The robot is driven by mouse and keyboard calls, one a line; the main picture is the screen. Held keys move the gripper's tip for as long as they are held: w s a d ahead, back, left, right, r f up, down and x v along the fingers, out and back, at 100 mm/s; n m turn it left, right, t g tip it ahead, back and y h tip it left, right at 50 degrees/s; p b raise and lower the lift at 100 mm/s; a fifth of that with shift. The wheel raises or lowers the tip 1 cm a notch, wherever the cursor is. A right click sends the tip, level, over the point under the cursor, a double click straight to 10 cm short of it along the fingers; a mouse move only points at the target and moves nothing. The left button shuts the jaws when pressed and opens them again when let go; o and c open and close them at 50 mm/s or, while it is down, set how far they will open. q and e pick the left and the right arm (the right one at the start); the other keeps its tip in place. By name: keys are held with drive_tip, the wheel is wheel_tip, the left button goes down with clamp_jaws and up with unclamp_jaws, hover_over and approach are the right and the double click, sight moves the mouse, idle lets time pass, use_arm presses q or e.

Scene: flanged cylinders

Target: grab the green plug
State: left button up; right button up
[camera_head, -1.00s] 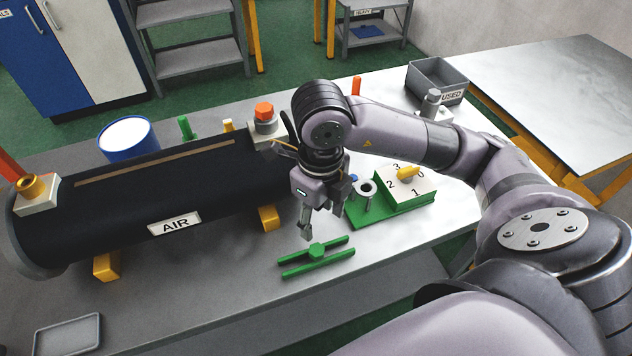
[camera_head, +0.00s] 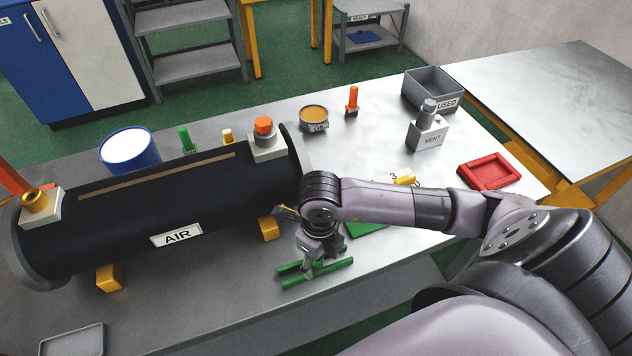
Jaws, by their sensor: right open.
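My right gripper (camera_head: 315,262) points down over the green two-bar rack (camera_head: 335,265) at the table's front edge, its jaws open. The gripper covers the rack's middle, where the earlier frame shows a green knobbed piece; I cannot tell whether the fingers touch it. Another green plug-like piece (camera_head: 186,140) stands upright behind the black cylinder marked AIR (camera_head: 110,215), far from the gripper. My left gripper is not in view.
My right arm hides most of a green base (camera_head: 365,230) and a numbered white block (camera_head: 392,177). Behind stand an orange plug (camera_head: 352,102), an OIL tin (camera_head: 313,115), a VENT block (camera_head: 428,133) and a grey USED bin (camera_head: 433,90). A red tray (camera_head: 489,171) lies at right.

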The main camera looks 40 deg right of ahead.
drive_tip(key=shift+f, duration=0.25)
drive_tip(key=shift+w, duration=0.1)
drive_tip(key=shift+c, duration=0.6)
clamp_jaws()
